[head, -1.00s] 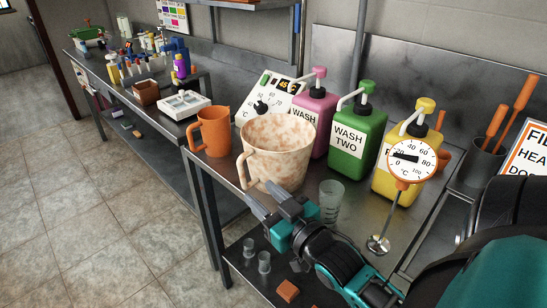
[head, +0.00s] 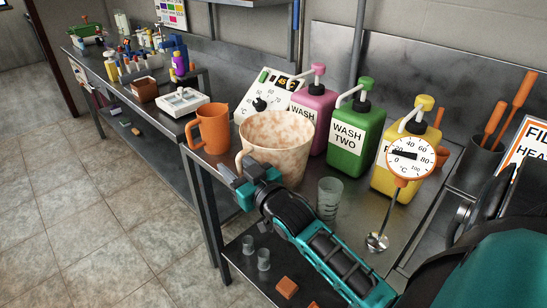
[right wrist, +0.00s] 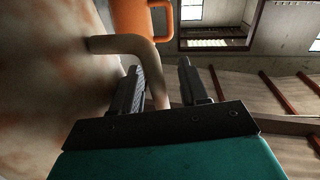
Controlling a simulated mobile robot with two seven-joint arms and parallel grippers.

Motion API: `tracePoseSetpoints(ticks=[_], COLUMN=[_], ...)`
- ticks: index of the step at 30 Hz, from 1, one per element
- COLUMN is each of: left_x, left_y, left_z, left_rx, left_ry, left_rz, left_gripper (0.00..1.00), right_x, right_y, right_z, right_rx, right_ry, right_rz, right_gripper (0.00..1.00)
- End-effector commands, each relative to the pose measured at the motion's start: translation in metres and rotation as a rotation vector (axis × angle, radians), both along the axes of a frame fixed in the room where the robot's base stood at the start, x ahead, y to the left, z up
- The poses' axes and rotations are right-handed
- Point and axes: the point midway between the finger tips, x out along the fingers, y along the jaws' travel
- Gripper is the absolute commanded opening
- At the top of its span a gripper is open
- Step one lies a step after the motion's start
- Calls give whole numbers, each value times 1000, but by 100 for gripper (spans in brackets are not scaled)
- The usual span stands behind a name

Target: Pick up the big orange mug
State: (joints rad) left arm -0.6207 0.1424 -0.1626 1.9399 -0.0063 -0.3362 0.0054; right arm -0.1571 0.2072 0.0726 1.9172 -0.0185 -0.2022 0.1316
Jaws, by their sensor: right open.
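The big orange mug (head: 212,131) stands upright near the left end of the metal table, handle to the left. It also shows at the top of the right wrist view (right wrist: 143,18). A larger cream mug with brown speckles (head: 282,138) stands to its right. My right gripper (head: 236,172) is open, in front of the speckled mug and below the orange mug in the picture. In the right wrist view, the speckled mug's handle (right wrist: 157,70) shows between the two fingers; whether they touch it I cannot tell. My left gripper is not in view.
Pink (head: 313,115), green (head: 356,138) and yellow (head: 398,170) pump jugs stand to the right. A clear beaker (head: 329,198) and a dial thermometer (head: 410,158) are near my right arm. A white dial box (head: 262,95) is behind the mugs.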

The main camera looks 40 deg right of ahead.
Motion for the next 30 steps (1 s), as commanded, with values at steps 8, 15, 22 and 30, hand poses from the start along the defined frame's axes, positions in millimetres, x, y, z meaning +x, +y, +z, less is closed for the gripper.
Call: tracePoseSetpoints(ticks=[8,15,22,30], left_x=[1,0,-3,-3], left_y=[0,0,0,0], left_z=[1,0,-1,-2], left_rx=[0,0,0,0], left_ry=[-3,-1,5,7], left_rz=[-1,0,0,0], left_gripper=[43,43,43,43], right_x=[0,0,0,0], right_y=[0,0,0,0], right_z=[0,0,0,0], right_rx=[-1,-1,-1,0], right_ry=[0,0,0,0], right_rz=[0,0,0,0], right_gripper=[36,13,0,0])
